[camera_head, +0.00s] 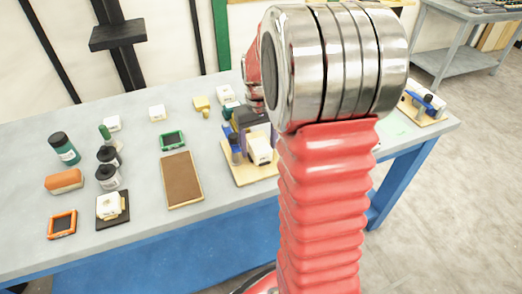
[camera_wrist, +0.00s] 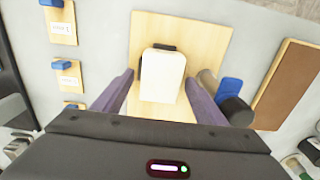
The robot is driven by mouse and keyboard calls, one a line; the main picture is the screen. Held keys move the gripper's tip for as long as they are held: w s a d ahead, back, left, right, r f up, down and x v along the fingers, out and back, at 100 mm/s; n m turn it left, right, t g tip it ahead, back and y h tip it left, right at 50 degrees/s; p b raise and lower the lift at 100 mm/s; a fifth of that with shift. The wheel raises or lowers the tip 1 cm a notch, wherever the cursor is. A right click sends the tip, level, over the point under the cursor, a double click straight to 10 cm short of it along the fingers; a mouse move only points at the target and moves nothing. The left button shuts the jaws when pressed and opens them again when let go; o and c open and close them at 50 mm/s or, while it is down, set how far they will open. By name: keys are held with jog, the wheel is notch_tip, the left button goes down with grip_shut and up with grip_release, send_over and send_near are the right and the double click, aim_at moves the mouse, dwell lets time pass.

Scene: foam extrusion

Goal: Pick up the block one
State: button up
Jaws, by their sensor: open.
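A white block (camera_wrist: 162,76) with rounded corners is on a square wooden board (camera_wrist: 210,32) in the wrist view. No number can be read on it, so I cannot tell whether it is block one. My gripper (camera_wrist: 160,84) is open, with a purple finger on each side of the block. Whether the fingers touch it is unclear. In the head view the white block (camera_head: 260,149) is in front of my purple-grey gripper, over the wooden board (camera_head: 254,177). My arm hides part of this area.
A blue and black item (camera_wrist: 233,100) and a tan cylinder stand close beside my right finger. A brown framed board (camera_head: 183,181) lies left of the wooden board. Bottles, small white blocks and an orange block (camera_head: 64,181) occupy the table's left. Another wooden board (camera_head: 424,107) holds items at right.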

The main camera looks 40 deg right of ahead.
aim_at(259, 143)
jog(key=shift+c, duration=0.5)
jog(key=c, duration=1)
jog(key=shift+c, duration=0.2)
notch_tip(259, 143, up, 10)
